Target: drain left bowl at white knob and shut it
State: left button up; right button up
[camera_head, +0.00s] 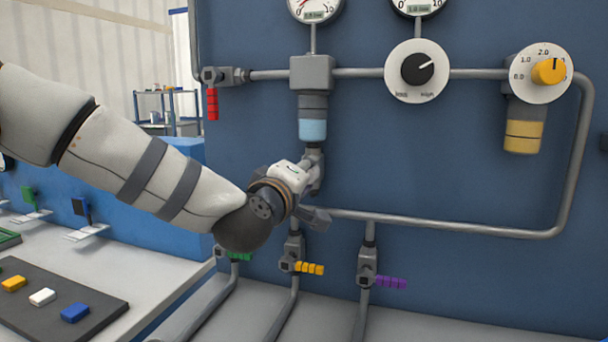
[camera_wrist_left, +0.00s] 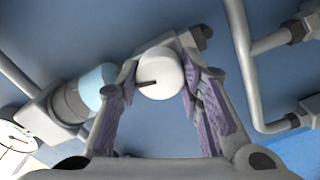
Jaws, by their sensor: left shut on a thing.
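The left bowl (camera_head: 313,130) is light blue and hangs under a grey filter body on the blue panel. It also shows in the left wrist view (camera_wrist_left: 97,84). The white knob (camera_wrist_left: 160,73) is round with a dark slot, just below the bowl. My left gripper (camera_head: 309,174) is at the knob, and in the left wrist view its purple-padded fingers are shut on the knob from both sides. In the head view the gripper hides the knob. My right gripper is not in view.
A red-handled valve (camera_head: 212,103) is at the upper left. A black dial (camera_head: 417,69), a yellow knob (camera_head: 548,71) and a yellow bowl (camera_head: 523,137) are to the right. Green, orange (camera_head: 309,268) and purple (camera_head: 391,283) valve handles sit below. Grey pipes cross the panel.

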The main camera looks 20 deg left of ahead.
pick_arm(q)
jog(key=shift+n, duration=1.2)
jog(key=o, duration=1.2)
jog(key=shift+c, duration=0.2)
jog(key=s, duration=1.2)
jog(key=shift+a, duration=0.2)
